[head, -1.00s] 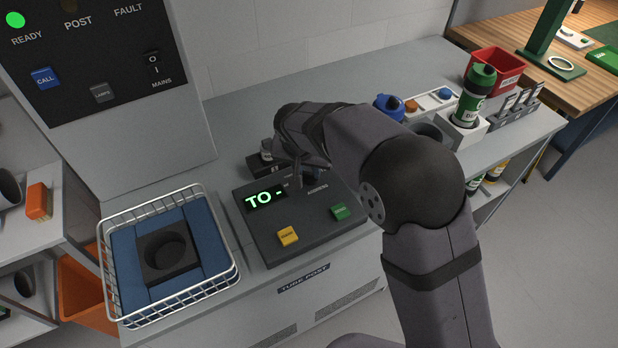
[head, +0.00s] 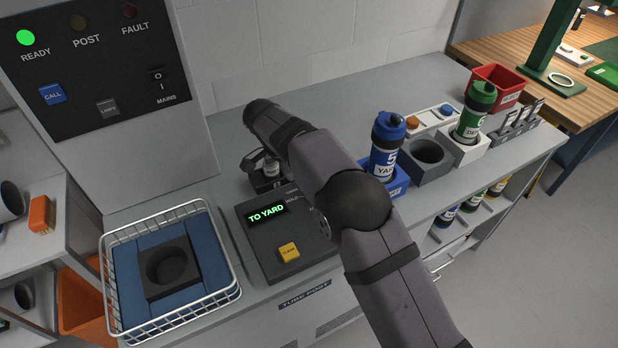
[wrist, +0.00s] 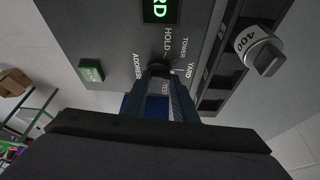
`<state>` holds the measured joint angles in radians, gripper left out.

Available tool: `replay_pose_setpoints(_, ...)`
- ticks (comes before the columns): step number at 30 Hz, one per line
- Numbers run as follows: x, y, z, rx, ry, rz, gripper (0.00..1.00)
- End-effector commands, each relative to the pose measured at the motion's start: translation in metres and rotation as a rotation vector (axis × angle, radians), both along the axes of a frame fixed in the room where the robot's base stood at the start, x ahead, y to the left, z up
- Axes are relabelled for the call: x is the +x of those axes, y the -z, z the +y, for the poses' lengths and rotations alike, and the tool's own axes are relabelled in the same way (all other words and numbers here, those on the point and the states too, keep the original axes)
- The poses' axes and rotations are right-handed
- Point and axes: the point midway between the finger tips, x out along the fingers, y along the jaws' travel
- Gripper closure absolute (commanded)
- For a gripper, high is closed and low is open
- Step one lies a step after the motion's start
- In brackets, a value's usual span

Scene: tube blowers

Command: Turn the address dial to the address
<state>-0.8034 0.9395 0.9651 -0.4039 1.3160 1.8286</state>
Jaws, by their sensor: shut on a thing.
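The address dial (wrist: 159,70) is a small dark knob on the grey control panel (wrist: 110,45), with HOLD, TOWER, YARD and another, hard-to-read label around it. My gripper (wrist: 160,76) is shut on the dial, one finger on each side, in the wrist view. The fingers cover part of the dial, so its pointer is hard to make out. In the head view my arm hides the dial and the fingers. The green display (head: 267,213) reads TO YARD; its end also shows in the wrist view (wrist: 160,10).
A yellow button (head: 289,252) and a green button (wrist: 91,71) sit on the panel. A wire basket (head: 228,300) stands left. A blue-capped YARD carrier (head: 386,145) and a green-capped carrier (head: 474,110) stand right. A knob marked 400 (wrist: 258,50) is beside the panel.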

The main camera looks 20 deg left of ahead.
Motion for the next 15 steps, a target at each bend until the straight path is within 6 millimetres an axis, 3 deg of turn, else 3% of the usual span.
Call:
replay_pose_setpoints(6, 0.0018, -0.0037, 0.0006, 0.000, 0.189, 0.003, 0.97)
replay_pose_setpoints(15, 0.0033, -0.0019, 0.0003, 0.002, 0.339, 0.002, 0.97)
